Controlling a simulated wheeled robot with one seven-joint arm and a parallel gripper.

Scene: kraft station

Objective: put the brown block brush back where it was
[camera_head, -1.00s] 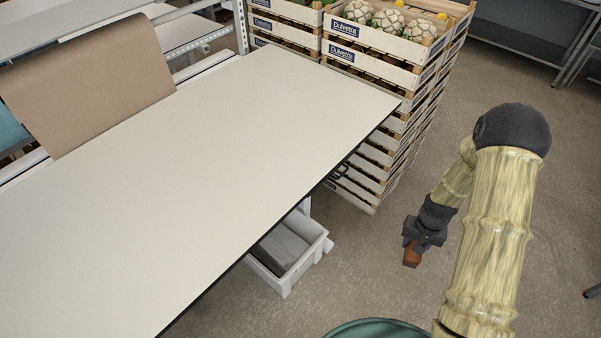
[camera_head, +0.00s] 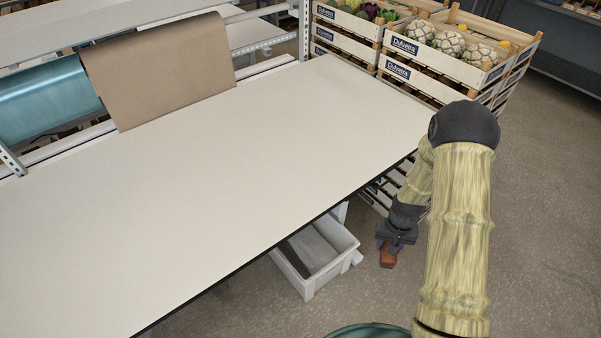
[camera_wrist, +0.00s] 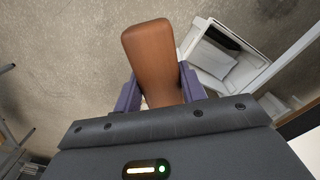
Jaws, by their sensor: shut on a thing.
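The brown block brush (camera_head: 388,258) is held in my gripper (camera_head: 392,243), low beside the front right of the table. In the wrist view the brush (camera_wrist: 151,52) shows as a smooth brown block between the two purple fingers of my gripper (camera_wrist: 158,88). The fingers are shut on its sides. Its bristles are not seen in either view. The brush hangs over open floor, apart from the table.
The white table (camera_head: 230,160) is bare on top. A roll of brown paper (camera_head: 160,70) and a teal roll (camera_head: 45,98) are at its back. A white bin (camera_head: 316,258) with grey contents is under the table edge. Stacked vegetable crates (camera_head: 440,65) stand behind my arm.

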